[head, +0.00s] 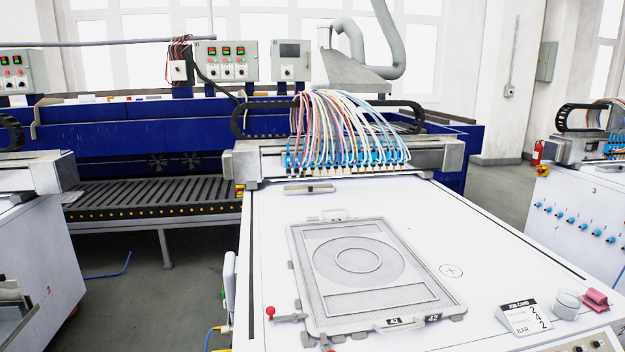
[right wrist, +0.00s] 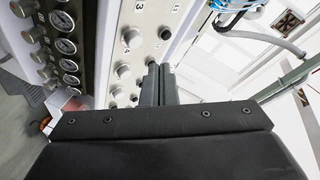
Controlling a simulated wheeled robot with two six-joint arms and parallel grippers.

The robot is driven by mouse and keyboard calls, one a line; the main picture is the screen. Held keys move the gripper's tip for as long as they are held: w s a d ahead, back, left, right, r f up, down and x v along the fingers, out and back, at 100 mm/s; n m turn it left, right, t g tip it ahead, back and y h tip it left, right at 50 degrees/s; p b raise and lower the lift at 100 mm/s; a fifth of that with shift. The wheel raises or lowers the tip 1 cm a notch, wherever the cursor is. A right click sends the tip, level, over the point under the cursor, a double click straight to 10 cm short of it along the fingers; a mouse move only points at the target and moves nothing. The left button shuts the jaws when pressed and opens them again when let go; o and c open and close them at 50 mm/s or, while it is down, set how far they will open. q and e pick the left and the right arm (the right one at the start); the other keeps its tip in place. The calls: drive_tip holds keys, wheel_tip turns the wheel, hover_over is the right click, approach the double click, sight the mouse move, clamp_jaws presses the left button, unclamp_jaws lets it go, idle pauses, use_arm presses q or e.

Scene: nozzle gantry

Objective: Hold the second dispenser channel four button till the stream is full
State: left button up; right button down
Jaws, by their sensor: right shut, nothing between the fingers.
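In the right wrist view my right gripper (right wrist: 160,80) is shut and empty, its fingers pointing at a pale control panel (right wrist: 150,15). The panel carries a line of larger round knobs (right wrist: 132,37) and a line of smaller round buttons (right wrist: 165,33), with printed numbers beside them. The fingers cover part of the panel, and I cannot tell whether they touch it or which button is channel four. In the head view the nozzle gantry (head: 345,155) holds blue nozzles (head: 340,160) with coloured hoses. No stream shows below them. My left gripper is in neither view.
In the head view a framed screen (head: 415,297) marked 42, a job card (head: 525,316), a cup (head: 567,304) and a pink item (head: 596,299) rest on the white table (head: 262,225).

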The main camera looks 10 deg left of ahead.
use_arm(q)
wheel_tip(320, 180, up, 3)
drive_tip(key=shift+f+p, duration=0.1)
drive_tip(key=shift+p, duration=0.95)
use_arm(e)
drive_tip(key=s+r, duration=0.1)
drive_tip(key=r, duration=0.1)
drive_tip(key=shift+s+d+r, duration=0.3)
drive_tip(key=shift+s+d, duration=0.05)
drive_tip(key=s+d+f+n+g+h, duration=0.1)
drive_tip(key=s+f+g, duration=0.1)
drive_tip(key=s+f, duration=0.5)
drive_tip(key=s+f+n+g+h, duration=0.15)
drive_tip(key=s+f, duration=0.25)
drive_tip(key=f, duration=0.8)
drive_tip(key=s+d+f+n+g, duration=0.1)
drive_tip(key=s+f+g, duration=0.3)
drive_tip(key=f, duration=0.5)
drive_tip(key=s+a+f+n+g, duration=0.2)
drive_tip(key=s+f, duration=0.4)
drive_tip(key=s, duration=0.6)
drive_tip(key=s+a+f+n+g, duration=0.2)
drive_tip(key=s+a+f, duration=0.2)
drive_tip(key=s, duration=0.8)
drive_tip(key=s+a+f+n+g, duration=0.3)
drive_tip(key=s+f, duration=0.5)
drive_tip(key=s, duration=0.4)
drive_tip(key=shift+s+a+f, duration=0.15)
drive_tip(key=shift+s+a, duration=0.2)
drive_tip(key=shift+a, duration=0.05)
